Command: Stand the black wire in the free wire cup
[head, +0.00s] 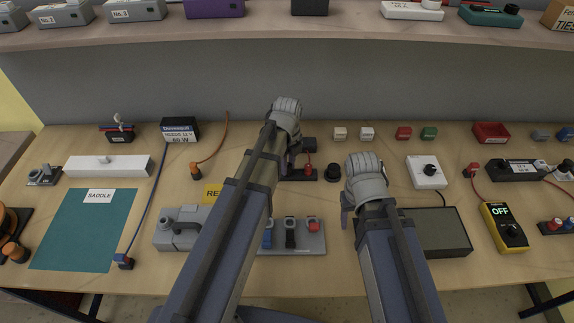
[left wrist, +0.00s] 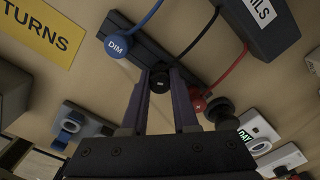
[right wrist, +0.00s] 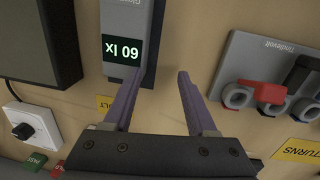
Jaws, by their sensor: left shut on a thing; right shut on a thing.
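My left gripper (left wrist: 160,80) is shut on the black-capped end of the black wire (left wrist: 159,84). This end is over the middle of a dark rail (left wrist: 128,42), between the blue DIM cap (left wrist: 116,45) and a red cap (left wrist: 198,103). Whether it sits in a cup or just above one is hidden. In the head view my left gripper (head: 289,155) covers much of the rail. My right gripper (right wrist: 161,73) is beside a grey meter reading "60 lx" (right wrist: 123,15). Its fingers are apart and I see nothing clearly between them.
A dark box (left wrist: 262,25) lies by the rail's wires. A shelf (head: 290,36) runs above the back.

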